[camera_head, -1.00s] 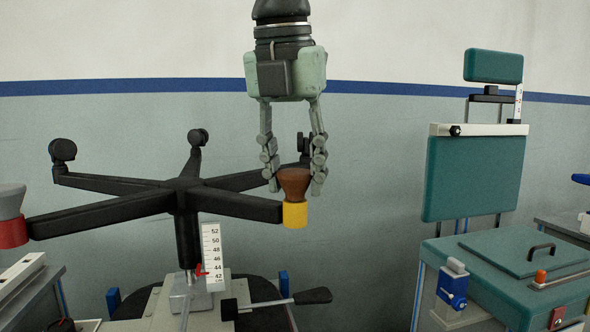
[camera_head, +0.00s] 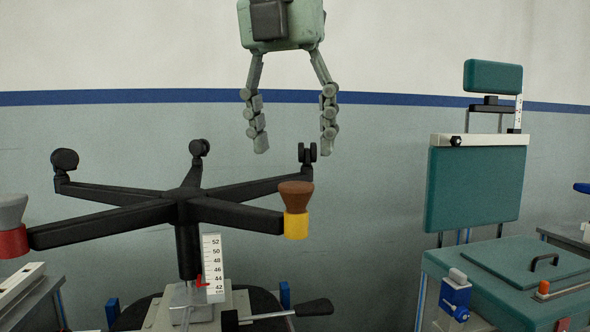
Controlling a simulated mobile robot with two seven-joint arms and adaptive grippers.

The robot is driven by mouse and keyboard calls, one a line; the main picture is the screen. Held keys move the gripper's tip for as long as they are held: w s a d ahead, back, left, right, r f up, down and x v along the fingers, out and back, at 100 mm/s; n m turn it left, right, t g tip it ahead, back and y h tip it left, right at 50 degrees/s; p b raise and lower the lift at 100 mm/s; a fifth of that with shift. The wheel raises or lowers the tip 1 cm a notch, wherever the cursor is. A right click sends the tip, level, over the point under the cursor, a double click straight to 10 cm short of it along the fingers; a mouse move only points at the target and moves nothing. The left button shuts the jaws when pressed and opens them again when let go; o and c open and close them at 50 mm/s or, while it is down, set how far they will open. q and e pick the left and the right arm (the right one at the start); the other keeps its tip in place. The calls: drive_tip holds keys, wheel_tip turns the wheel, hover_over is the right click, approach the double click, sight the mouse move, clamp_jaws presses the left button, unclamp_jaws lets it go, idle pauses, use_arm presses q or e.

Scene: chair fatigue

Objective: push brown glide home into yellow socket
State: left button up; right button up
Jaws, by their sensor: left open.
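The brown glide (camera_head: 296,194) stands upright in the yellow socket (camera_head: 296,226) at the end of one arm of the black five-star chair base. Its wide top stands above the socket rim; how deep its stem sits is hidden. My left gripper (camera_head: 293,146) is open and empty, pointing down above the glide with a clear gap. My right gripper is not in view.
The upturned black chair base (camera_head: 188,202) carries casters on its rear arms and a grey glide (camera_head: 11,210) in a red socket (camera_head: 13,242) at left. A white scale (camera_head: 213,268) and black-knobbed lever (camera_head: 312,308) are below. A teal chair (camera_head: 475,185) stands right.

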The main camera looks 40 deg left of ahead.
use_arm(q)
drive_tip(key=shift+v, duration=2.6)
drive_tip(key=shift+f, duration=0.1)
